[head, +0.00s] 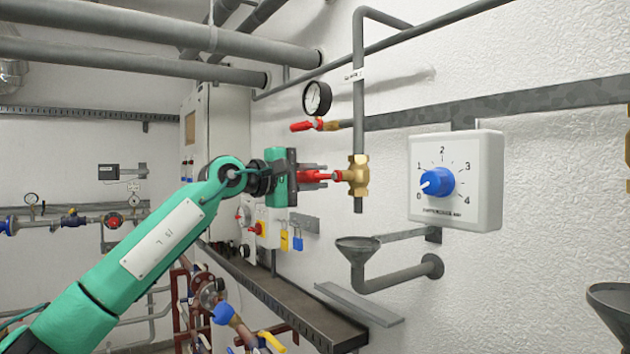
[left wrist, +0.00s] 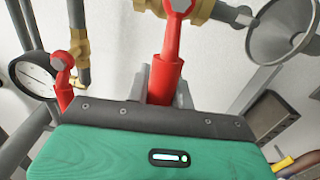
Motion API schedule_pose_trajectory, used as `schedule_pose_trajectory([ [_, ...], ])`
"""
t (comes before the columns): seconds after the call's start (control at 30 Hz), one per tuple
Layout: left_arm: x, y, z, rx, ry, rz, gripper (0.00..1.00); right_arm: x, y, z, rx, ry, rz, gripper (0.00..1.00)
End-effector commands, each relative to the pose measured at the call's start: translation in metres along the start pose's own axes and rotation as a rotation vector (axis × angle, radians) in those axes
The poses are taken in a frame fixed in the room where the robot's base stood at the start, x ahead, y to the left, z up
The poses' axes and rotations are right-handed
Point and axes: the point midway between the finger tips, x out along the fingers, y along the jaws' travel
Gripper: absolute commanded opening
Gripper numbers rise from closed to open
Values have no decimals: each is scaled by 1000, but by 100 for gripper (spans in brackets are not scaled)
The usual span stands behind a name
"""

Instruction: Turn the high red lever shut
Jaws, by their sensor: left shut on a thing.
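A red lever (head: 328,176) sticks out to the left, roughly level, from a brass valve (head: 358,176) on a vertical grey pipe. My left gripper (head: 316,175) is shut on this lever from the left. In the left wrist view the lever (left wrist: 165,82) runs between the gripper's fingers, and its hub sits at the brass valve (left wrist: 203,10). The fingers hide part of the lever's grip. A smaller red lever (head: 301,126) sits higher, beside a pressure gauge (head: 317,98), and is free of the gripper. My right gripper is not in view.
A white box with a blue knob (head: 437,182) is on the wall to the right. A funnel (head: 357,246) with a drain pipe is below the valve. Yellow and blue padlocks (head: 284,240) hang below the gripper. Open space lies in front of the wall.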

Motion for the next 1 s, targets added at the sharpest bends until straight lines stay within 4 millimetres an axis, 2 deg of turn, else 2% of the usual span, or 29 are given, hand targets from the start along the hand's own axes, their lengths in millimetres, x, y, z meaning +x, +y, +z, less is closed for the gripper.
schedule_pose_trajectory([
  [0.63, 0, 6, 1, 59, 0, 3, 0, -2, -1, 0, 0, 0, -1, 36],
  [0.67, 0, 6, 1, 59, 0, 3, 25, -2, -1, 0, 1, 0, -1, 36],
  [0.77, 0, 6, 1, 58, 0, 2, 44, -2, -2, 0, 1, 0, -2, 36],
  [1.0, 0, 5, 1, 56, 0, 1, 45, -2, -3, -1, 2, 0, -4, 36],
])
